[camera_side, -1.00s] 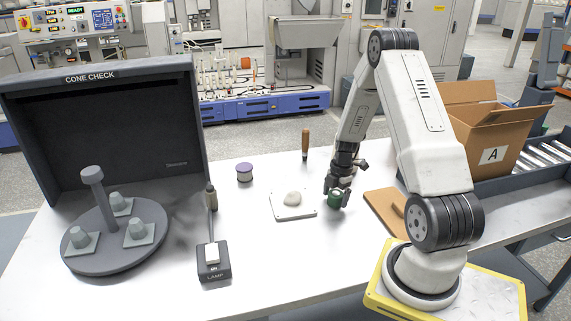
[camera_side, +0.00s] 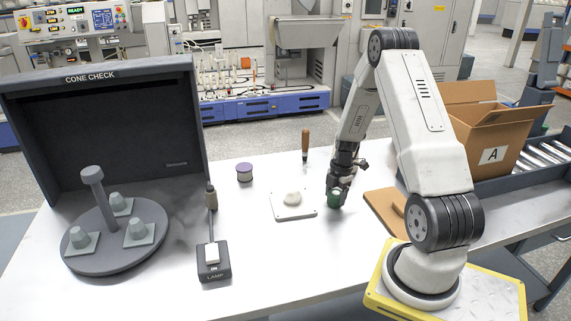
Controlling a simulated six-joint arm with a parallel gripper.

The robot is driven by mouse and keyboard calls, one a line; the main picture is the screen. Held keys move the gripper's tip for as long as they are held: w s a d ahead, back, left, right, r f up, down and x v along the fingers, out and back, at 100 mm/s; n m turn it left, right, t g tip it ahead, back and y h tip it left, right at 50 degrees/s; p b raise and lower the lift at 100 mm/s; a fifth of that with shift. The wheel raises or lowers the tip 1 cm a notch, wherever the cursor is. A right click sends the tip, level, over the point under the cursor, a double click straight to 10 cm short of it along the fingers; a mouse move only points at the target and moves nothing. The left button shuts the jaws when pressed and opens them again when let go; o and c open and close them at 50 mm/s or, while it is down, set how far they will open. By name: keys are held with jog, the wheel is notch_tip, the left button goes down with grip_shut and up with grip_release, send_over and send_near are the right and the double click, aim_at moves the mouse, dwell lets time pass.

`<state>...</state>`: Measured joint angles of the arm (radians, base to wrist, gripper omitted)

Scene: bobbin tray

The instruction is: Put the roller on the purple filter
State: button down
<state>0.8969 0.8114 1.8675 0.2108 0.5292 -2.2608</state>
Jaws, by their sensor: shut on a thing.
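The fingers hide some of the cylinder. It looks still at table height, and I cannot tell whether it is lifted at all. The gripper is well to the right of the purple filter.
A white plate with a pale lump (camera_side: 292,205) lies between gripper and filter. A wooden-handled tool (camera_side: 305,145) stands behind. A lamp switch box (camera_side: 213,262), grey turntable (camera_side: 115,240) and dark booth (camera_side: 105,120) are left. A brown board (camera_side: 384,212) and carton (camera_side: 490,125) are right.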

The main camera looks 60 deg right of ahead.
jog(key=shift+r, duration=1.65)
jog(key=s+a+r, duration=0.9)
jog(key=s, duration=0.2)
jog(key=shift+r, duration=0.3)
jog(key=shift+w+d, duration=0.1)
notch_tip(320, 180, up, 2)
jog(key=m, duration=0.8)
send_over(335, 193)
jog(key=w+a, duration=0.2)
jog(key=a, duration=0.3)
jog(key=w+a+r+m+h, duration=0.1)
jog(key=w+a+r+m, duration=0.2)
jog(key=w+m, duration=0.7)
jog(key=shift+w+r+t+h, duration=0.15)
jog(key=shift+w+t+h, duration=0.2)
jog(key=shift+w, duration=3.35)
